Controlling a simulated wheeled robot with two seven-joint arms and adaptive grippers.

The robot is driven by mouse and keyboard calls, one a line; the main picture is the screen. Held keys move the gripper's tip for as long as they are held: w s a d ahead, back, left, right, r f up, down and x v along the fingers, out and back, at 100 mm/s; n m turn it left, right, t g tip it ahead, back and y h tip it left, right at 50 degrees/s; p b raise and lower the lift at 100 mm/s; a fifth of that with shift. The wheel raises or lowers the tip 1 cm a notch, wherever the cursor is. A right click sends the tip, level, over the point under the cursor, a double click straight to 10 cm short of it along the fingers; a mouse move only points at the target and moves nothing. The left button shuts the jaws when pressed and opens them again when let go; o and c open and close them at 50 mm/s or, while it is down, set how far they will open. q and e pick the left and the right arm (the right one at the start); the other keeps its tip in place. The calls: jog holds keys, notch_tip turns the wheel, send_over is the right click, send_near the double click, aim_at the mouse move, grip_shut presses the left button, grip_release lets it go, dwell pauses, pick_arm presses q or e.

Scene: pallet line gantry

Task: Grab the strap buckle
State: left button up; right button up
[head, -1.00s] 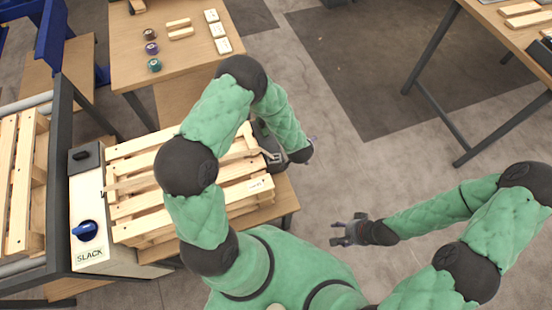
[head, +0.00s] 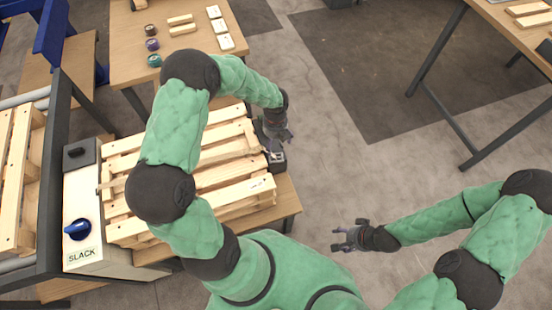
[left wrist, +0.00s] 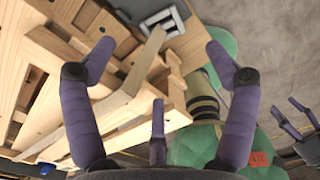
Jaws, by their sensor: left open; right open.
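The strap buckle (head: 278,158) is a small grey metal frame on a dark block at the right end of the pallet stack (head: 232,192). In the left wrist view the buckle (left wrist: 160,20) shows at the top, beyond my fingertips, with a pale strap (left wrist: 143,68) running down from it. My left gripper (head: 281,135) is open and empty, just behind the buckle in the head view. Its spread purple fingers (left wrist: 160,58) show in the left wrist view with the strap passing between them in the picture. My right gripper (head: 345,236) is open and empty over the floor, right of the pallets.
A control box (head: 85,200) labelled SLACK with a blue knob (head: 78,229) stands left of the pallets. A table (head: 175,65) with spools and wood blocks is behind. Another table (head: 500,30) is at the upper right. Floor between is clear.

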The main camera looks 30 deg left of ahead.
pick_arm(q)
jog(key=b, duration=0.2)
send_over(276, 157)
notch_tip(276, 157, down, 5)
jog(key=shift+a+f, duration=0.1)
jog(key=shift+f, duration=0.1)
notch_tip(276, 157, down, 4)
jog(key=b, duration=0.2)
jog(key=shift+s+f+b, duration=0.1)
jog(key=shift+f+b, duration=0.1)
jog(key=shift+b, duration=0.1)
jog(key=shift+f, duration=0.45)
jog(key=shift+r, duration=0.1)
jog(key=c, duration=1.4)
